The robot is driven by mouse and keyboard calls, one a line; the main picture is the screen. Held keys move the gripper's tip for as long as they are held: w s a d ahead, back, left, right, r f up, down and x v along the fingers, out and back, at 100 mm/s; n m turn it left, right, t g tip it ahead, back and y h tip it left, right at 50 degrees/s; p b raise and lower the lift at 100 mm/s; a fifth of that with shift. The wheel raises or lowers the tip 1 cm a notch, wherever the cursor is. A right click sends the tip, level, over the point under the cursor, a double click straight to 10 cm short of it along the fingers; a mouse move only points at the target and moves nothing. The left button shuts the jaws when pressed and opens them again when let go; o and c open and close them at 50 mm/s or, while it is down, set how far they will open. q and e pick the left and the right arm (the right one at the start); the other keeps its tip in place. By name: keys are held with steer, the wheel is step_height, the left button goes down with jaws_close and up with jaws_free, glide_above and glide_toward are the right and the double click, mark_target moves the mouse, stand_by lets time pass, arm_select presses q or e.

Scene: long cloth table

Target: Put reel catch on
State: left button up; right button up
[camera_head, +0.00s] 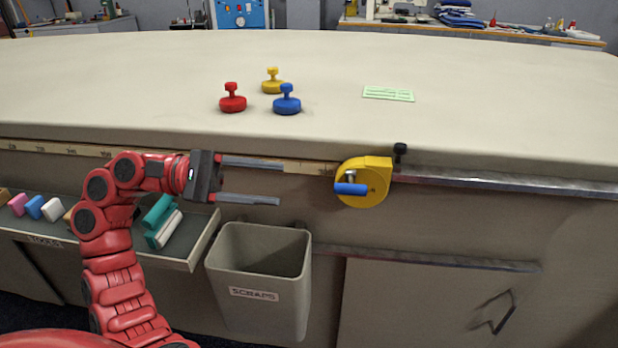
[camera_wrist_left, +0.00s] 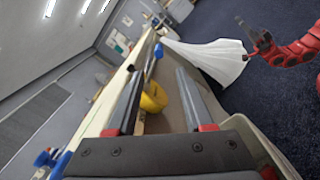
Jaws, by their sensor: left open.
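The yellow reel (camera_head: 374,182) is mounted at the table's front edge, with a blue crank handle (camera_head: 351,189) on its near face. A small black knob (camera_head: 400,150) stands at its upper right; I cannot tell whether it is the catch. My left gripper (camera_head: 283,184) is open and empty, left of the reel and apart from it, fingers pointing toward it.
Red (camera_head: 232,98), yellow (camera_head: 271,82) and blue (camera_head: 287,101) knobbed weights and a green card (camera_head: 388,94) lie on the table. A scraps bin (camera_head: 258,290) hangs below my left gripper. A tray (camera_head: 190,262) of colored blocks is at left. A metal rail (camera_head: 480,183) runs right.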

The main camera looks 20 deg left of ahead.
arm_select(q)
steer(key=shift+v, duration=2.25)
steer(key=shift+s, duration=0.1)
